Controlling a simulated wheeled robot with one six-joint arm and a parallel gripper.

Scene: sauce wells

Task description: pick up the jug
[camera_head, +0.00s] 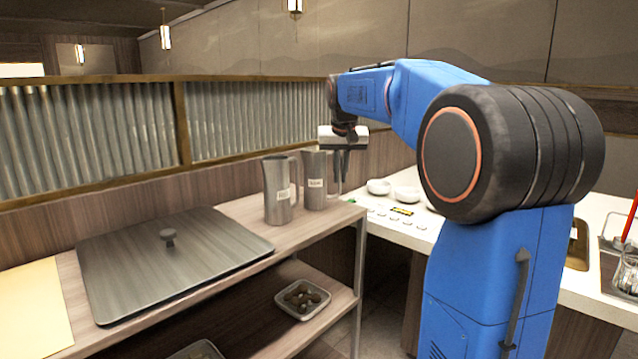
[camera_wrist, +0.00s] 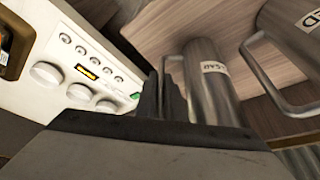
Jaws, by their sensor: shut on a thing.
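Two grey metal jugs with white labels stand close together at the right end of the shelf top. The right jug (camera_head: 314,180) is upright, its base at or very near the shelf top; I cannot tell if they touch. My gripper (camera_head: 340,172) points down at its right side, shut on its handle. In the wrist view the fingers (camera_wrist: 166,98) are at the handle of this jug (camera_wrist: 210,85), and the exact contact is partly hidden. The left jug (camera_head: 278,192) is nearer the head camera, and part of it shows at the upper right in the wrist view (camera_wrist: 290,40).
A flat grey lid (camera_head: 170,255) with a knob lies on the shelf unit, left of the jugs. A small dish (camera_head: 302,298) sits on the lower shelf. A white counter (camera_head: 385,222) with bowls and buttons lies to the right. A wood-framed corrugated partition (camera_head: 90,130) stands behind.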

